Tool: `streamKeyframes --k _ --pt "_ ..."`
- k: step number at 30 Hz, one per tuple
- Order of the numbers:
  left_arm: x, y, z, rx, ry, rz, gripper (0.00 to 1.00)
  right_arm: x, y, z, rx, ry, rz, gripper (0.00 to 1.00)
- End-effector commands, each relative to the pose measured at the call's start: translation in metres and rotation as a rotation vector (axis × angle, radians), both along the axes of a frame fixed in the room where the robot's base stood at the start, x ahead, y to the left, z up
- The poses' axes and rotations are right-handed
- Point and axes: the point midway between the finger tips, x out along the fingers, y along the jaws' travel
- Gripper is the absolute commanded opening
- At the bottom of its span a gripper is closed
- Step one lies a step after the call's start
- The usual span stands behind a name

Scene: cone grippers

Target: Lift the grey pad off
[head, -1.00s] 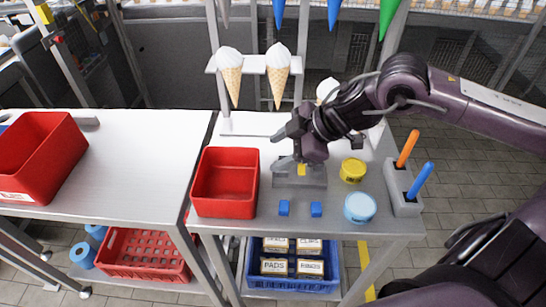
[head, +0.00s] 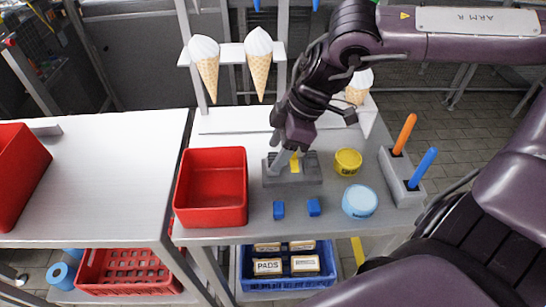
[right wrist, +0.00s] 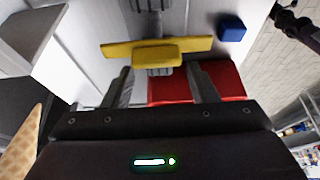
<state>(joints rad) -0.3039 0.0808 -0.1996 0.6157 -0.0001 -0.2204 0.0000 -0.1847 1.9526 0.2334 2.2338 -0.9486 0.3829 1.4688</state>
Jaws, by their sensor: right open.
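A grey fixture (head: 308,178) stands on the workbench in the head view, with a yellow part (head: 295,163) on it. In the right wrist view the yellow part (right wrist: 155,54) is a bar with a raised middle block. A dark grey ribbed pad (right wrist: 152,5) shows at the top edge, and similar grey ribbing (right wrist: 158,71) shows below the block, partly hidden. My right gripper (head: 287,160) points down at the fixture. In the wrist view its two fingers (right wrist: 161,84) are apart, with nothing clearly held between them. My left gripper is not in view.
A red bin (head: 212,218) stands left of the fixture. Two blue blocks (head: 279,209) lie in front. A yellow tub (head: 348,160), a light blue tub (head: 359,201) and a grey holder (head: 404,180) with orange and blue sticks stand right. Cones (head: 258,62) hang behind.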

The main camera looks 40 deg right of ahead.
Motion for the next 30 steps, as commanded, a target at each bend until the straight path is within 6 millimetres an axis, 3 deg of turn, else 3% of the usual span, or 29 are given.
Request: streamKeyframes --k 4,12,22,30 --pt "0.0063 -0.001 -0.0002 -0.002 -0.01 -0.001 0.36 0.0019 0.0034 -0.0105 0.0 0.002 -0.001 0.53" --pt "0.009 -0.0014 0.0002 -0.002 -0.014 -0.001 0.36 0.0026 0.0039 -0.0112 0.0 -0.001 0.0 0.51" --pt "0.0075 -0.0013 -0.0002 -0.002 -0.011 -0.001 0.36 0.0026 0.0039 -0.0112 0.0 -0.001 0.0 0.08" --pt "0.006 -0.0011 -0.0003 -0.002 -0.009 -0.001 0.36 0.0028 0.0039 -0.0103 0.001 -0.002 0.0 0.06"
